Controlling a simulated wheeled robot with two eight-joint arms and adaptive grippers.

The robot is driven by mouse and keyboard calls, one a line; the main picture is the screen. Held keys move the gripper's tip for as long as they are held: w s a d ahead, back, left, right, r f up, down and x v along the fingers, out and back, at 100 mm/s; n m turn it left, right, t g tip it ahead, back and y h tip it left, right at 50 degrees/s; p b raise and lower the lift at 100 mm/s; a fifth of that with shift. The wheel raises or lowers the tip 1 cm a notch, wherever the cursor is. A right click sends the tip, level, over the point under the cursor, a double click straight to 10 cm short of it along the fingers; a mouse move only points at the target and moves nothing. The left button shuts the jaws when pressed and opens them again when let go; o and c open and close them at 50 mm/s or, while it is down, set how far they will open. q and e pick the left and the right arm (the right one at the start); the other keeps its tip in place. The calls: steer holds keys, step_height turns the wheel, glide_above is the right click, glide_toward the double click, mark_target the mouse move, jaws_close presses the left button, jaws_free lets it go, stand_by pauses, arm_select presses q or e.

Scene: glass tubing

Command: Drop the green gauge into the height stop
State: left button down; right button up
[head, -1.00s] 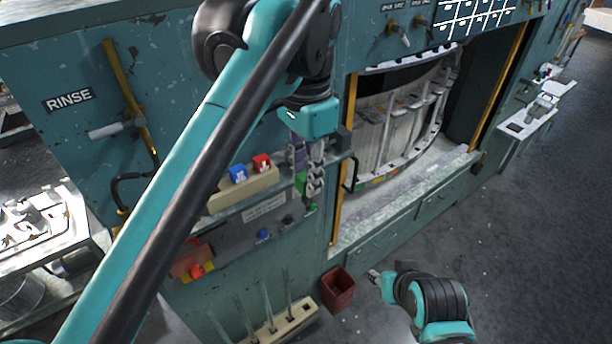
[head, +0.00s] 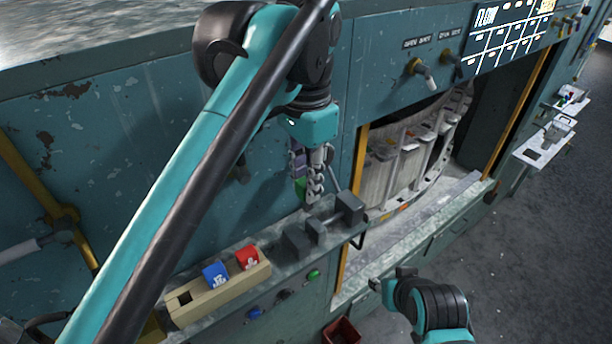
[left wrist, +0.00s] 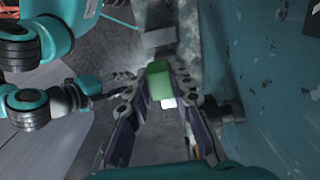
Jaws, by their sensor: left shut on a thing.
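My left gripper (head: 308,190) is shut on the green gauge (head: 300,187), which is mostly hidden behind the fingers in the head view. In the left wrist view the green gauge (left wrist: 160,80) shows between the fingertips (left wrist: 158,92). The dark grey height stop (head: 322,230), with blocks and a bar, sits on the narrow shelf. The gauge appears above and apart from it. A grey block (left wrist: 158,40) shows just beyond the gauge in the wrist view. My right gripper (head: 385,289) hangs low in front of the machine; its fingers are too small to read.
A cream holder (head: 225,297) on the shelf carries a blue gauge (head: 215,275) and a red gauge (head: 246,257), with an empty slot at its left end. The teal machine wall (head: 120,130) rises close behind. A reddish bin (head: 341,331) stands below.

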mark_target(306, 203)
arm_select(q)
steer(key=shift+s, duration=0.15)
steer(key=shift+w+f, duration=0.15)
steer(key=shift+w, duration=0.8)
steer(key=shift+f, duration=0.3)
steer(key=shift+s+f+b, duration=0.55)
step_height(306, 203, down, 4)
steer(key=shift+w+f+b, duration=0.1)
steer(key=shift+b, duration=1.15)
arm_select(e)
steer(key=f, duration=0.3)
steer(key=shift+w+f, duration=0.3)
steer(key=shift+f, duration=0.05)
arm_select(q)
steer(key=shift+w, duration=0.15)
arm_select(e)
steer(key=shift+w, duration=0.15)
